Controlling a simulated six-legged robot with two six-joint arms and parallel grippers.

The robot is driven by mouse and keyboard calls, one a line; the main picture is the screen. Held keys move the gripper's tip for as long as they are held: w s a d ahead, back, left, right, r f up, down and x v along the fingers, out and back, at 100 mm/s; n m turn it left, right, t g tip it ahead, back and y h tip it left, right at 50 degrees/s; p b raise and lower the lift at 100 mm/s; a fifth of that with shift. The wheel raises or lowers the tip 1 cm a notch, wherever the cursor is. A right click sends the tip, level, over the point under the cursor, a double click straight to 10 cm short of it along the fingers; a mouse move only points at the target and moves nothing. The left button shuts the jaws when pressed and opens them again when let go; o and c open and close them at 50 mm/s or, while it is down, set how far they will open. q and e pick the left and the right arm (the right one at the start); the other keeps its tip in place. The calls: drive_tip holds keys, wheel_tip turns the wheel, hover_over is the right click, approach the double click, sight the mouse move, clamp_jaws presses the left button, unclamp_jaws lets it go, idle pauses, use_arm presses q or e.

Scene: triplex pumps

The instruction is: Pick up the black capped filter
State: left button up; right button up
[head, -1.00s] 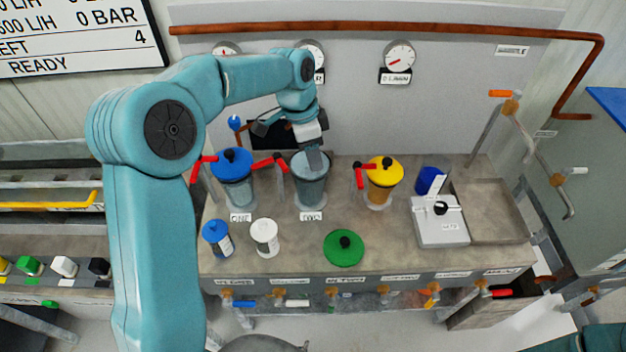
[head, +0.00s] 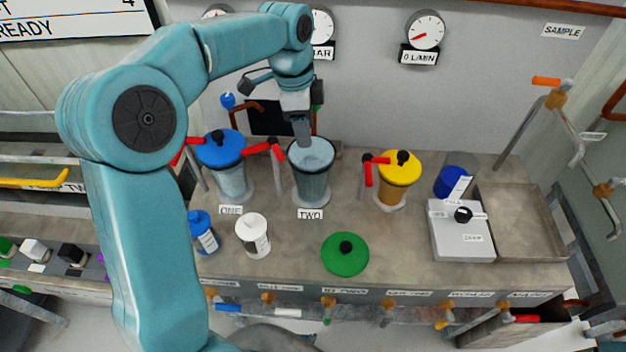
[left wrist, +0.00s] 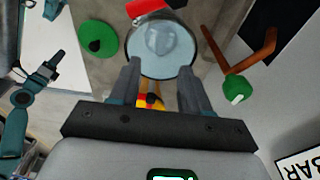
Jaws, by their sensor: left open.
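My left gripper (head: 303,138) points down at the mouth of the open grey housing marked TWO (head: 312,185). In the left wrist view its two fingers (left wrist: 162,85) are apart, with nothing held between them, near the rim of the round housing (left wrist: 185,70). A pale, rounded shape shows inside the housing; I cannot tell whether it is a filter. I cannot make out a black-capped filter for certain in either view. A white canister (head: 253,236) and a blue-capped one (head: 203,232) stand in front. A teal arm at the left wrist view's left edge appears mine; its gripper state is unclear.
The green lid (head: 345,254) with a black knob lies on the bench. Housings with blue (head: 221,148) and yellow (head: 399,167) lids flank TWO, with red valve handles (head: 277,152) close by. A grey box (head: 462,245) and an empty tray (head: 520,218) are at right.

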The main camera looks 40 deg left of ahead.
sight(312, 157)
use_arm(q)
drive_tip(key=f, duration=0.7)
drive_tip(key=shift+w+d+f, duration=0.15)
drive_tip(key=shift+w+d, duration=0.05)
drive_tip(key=shift+d, duration=0.1)
drive_tip(key=shift+w+d+f, duration=0.15)
drive_tip(key=shift+w+f, duration=0.05)
drive_tip(key=shift+w, duration=0.05)
drive_tip(key=shift+s+r, duration=0.1)
drive_tip(key=shift+s, duration=0.1)
drive_tip(key=c, duration=0.4)
clamp_jaws()
drive_tip(key=shift+w, duration=0.15)
